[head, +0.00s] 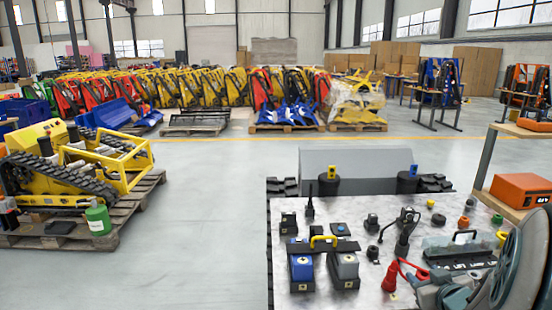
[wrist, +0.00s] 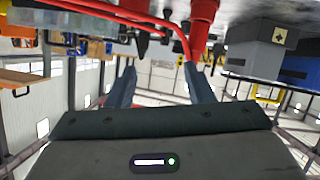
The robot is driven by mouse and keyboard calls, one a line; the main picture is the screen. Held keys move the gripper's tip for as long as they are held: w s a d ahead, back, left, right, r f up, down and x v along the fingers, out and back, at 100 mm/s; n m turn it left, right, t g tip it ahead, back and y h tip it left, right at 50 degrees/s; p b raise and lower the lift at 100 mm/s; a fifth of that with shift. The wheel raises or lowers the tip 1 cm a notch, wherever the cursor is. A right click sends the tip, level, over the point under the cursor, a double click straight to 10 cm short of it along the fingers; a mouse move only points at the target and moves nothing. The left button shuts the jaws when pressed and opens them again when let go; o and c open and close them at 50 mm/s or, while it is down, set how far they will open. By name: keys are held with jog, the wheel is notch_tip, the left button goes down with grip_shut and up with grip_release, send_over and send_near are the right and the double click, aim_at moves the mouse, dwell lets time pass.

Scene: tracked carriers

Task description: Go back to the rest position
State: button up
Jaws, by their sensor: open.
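My gripper (wrist: 161,78) shows in the wrist view with its two dark fingers apart and nothing seen held between them. That view looks upside down, with the tabletop along its upper edge. My arm fills the lower right corner of the head view, over the right part of the metal-topped table (head: 310,211); the fingertips are hard to make out there. Red probes (wrist: 203,22) with a red cable stand close by the fingers in the wrist view; a red probe (head: 390,277) also shows left of my arm in the head view.
A blue-faced box (head: 301,268) and a grey-faced box (head: 346,266) stand on the table by a yellow handle (head: 323,239). Several small black parts lie around. An orange case (head: 521,189) sits on a shelf at right. A tracked carrier (head: 60,178) rests on a pallet at left; the floor between is clear.

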jog(key=s+a+r+m+g+p, duration=0.1)
jog(key=s+a+r+g+p, duration=0.4)
jog(key=s+a, duration=0.4)
jog(key=s+a+r+m+g+y+p, duration=0.1)
jog(key=s+a+r+g+p, duration=0.3)
jog(key=s+a, duration=0.5)
notch_tip(320, 180, up, 3)
jog(key=shift+a+f+g+p, duration=0.2)
jog(key=shift+a+g+p, duration=0.2)
jog(key=shift+a+g, duration=0.6)
jog(key=shift+w+m, duration=0.1)
jog(key=shift+m, duration=0.2)
